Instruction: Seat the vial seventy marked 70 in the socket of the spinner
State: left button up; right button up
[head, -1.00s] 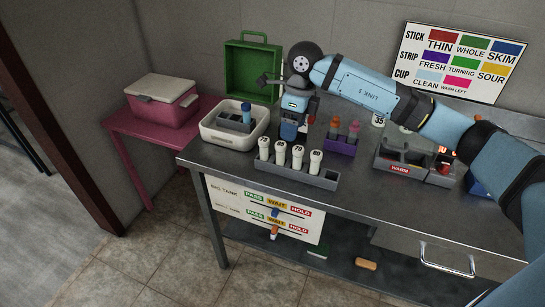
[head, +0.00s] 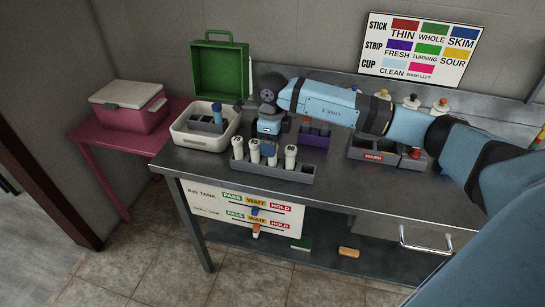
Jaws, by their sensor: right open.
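A grey rack (head: 285,176) near the front edge of the steel table holds several white-capped vials in a row. My right gripper (head: 268,143) is open, pointing down over the rack. The third vial from the left (head: 271,157) stands upright just below it; its cap looked marked 70 a second ago, but I cannot read it now. The gripper partly hides this vial, and I cannot tell whether the fingers surround it. I cannot pick out the spinner or its socket; my right arm covers part of the table. My left gripper is not in view.
A white tub (head: 187,139) with a blue-capped bottle stands left of the rack. Behind are a green case (head: 197,70) and a purple holder (head: 316,136). A grey WARM block (head: 358,151) stands right. A pink cooler (head: 125,117) sits on a side table. The table's front right is clear.

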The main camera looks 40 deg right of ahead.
aim_at(272, 162)
notch_tip(272, 162, down, 3)
jog(key=shift+f, duration=0.15)
jog(key=c, duration=1)
jog(key=shift+c, duration=0.2)
